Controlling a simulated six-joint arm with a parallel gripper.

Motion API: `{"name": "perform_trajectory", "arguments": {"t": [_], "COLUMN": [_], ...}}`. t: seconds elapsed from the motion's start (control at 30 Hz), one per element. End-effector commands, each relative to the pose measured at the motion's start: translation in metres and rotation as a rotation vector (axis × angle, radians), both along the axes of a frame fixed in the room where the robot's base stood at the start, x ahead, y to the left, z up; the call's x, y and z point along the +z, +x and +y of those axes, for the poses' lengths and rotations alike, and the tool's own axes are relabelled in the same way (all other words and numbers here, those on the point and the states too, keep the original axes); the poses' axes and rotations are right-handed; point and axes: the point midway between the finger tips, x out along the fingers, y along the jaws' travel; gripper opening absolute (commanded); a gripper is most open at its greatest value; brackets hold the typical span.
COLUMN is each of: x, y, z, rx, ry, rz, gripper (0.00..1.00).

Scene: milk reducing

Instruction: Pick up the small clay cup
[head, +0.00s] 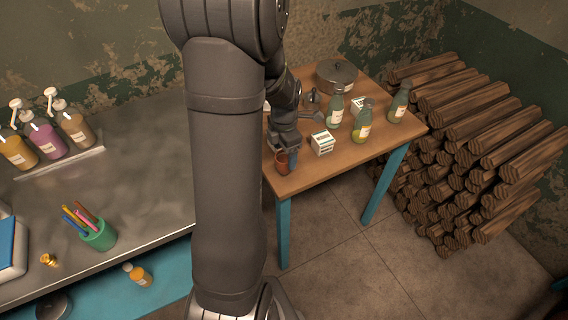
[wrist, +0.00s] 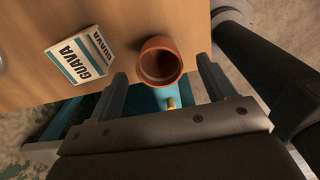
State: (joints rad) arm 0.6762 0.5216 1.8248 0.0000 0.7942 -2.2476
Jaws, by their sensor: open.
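The small clay cup (head: 281,163) stands near the front left corner of the wooden table in the head view. In the wrist view the reddish-brown cup (wrist: 160,62) shows its open mouth and looks empty. It lies just ahead of the gap between my fingers. My gripper (wrist: 161,82) is open, with one finger on each side of the cup's line and nothing held. In the head view my gripper (head: 290,158) is right at the cup, partly hidden by my arm. I cannot tell whether a finger touches the cup.
A white carton marked GUAVA (wrist: 80,55) lies close left of the cup in the wrist view; the head view shows a white carton (head: 322,143) beside my gripper. Several bottles (head: 362,122) and a metal pot (head: 336,75) stand further back. The table edge is close to the cup.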

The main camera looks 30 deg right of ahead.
Motion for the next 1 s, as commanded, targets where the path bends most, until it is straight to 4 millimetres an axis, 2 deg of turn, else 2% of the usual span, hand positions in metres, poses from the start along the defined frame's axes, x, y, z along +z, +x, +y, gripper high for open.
{"name": "perform_trajectory", "arguments": {"t": [0.3,0.63,0.67,0.9,1.0], "x": [-0.042,-0.049,-0.049,-0.049,-0.048], "y": [0.0,0.001,0.001,0.001,0.001], "z": [0.001,0.001,0.001,0.001,0.0], "rx": [0.0,0.0,0.0,0.0,0.0], "ry": [0.003,0.001,0.001,0.0,0.0], "rz": [0.004,0.001,0.001,0.001,0.001], "gripper": [0.76,0.76,0.72,0.27,0.27]}}
